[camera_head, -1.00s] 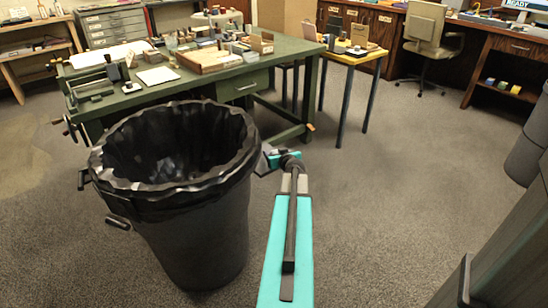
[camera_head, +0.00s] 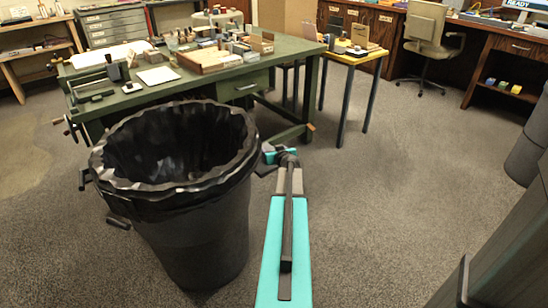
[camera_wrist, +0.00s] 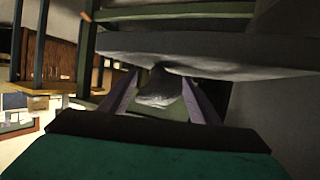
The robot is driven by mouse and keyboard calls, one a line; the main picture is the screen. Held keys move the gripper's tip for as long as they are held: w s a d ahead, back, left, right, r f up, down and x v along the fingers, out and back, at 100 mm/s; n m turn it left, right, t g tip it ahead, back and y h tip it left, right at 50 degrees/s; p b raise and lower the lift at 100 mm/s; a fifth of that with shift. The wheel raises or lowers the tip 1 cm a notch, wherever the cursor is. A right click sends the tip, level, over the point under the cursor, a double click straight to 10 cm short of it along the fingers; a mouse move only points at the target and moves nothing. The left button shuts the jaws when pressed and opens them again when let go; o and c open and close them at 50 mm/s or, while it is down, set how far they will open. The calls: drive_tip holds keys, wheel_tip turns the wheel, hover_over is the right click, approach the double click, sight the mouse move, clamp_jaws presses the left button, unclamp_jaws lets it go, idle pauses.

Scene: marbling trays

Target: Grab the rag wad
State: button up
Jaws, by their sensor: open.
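My gripper (camera_wrist: 160,84) is open in the wrist view, with one finger on each side of a small grey, rounded lump (camera_wrist: 157,90). The lump may be the rag wad, but the dark picture does not settle this. I cannot tell whether the fingers touch it. In the head view my arm reaches forward to the right of a black-lined bin (camera_head: 125,190). The wrist is by the bin's right rim, and the fingertips cannot be made out there. No rag wad can be picked out in the head view.
A green workbench (camera_head: 215,85) with boxes and tools stands behind the bin. A small yellow table (camera_head: 352,58) is to its right, with an office chair (camera_head: 428,30) beyond. Carpet is clear at centre right. A dark grey surface (camera_wrist: 215,52) crosses the wrist view.

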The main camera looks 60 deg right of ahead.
idle(0.3)
drive_tip(key=c, duration=1.1)
drive_tip(key=shift+r, duration=0.1)
drive_tip(key=shift+r, duration=0.75)
wheel_tip(320, 180, up, 2)
drive_tip(key=shift+r+p, duration=0.2)
drive_tip(key=shift+p, duration=0.25)
drive_tip(key=shift+s+a+r+p, duration=0.15)
drive_tip(key=shift+s+a+p, duration=0.35)
drive_tip(key=shift+s+a, duration=1.4)
drive_tip(key=shift+s+a+r+p, duration=0.2)
drive_tip(key=shift+s+a+p, duration=0.25)
drive_tip(key=shift+s+a, duration=1.4)
drive_tip(key=shift+s+a+r+p, duration=0.15)
drive_tip(key=shift+s+a+p, duration=0.35)
drive_tip(key=shift+s+a, duration=1.35)
drive_tip(key=shift+s+d, duration=0.5)
drive_tip(key=shift+s, duration=0.1)
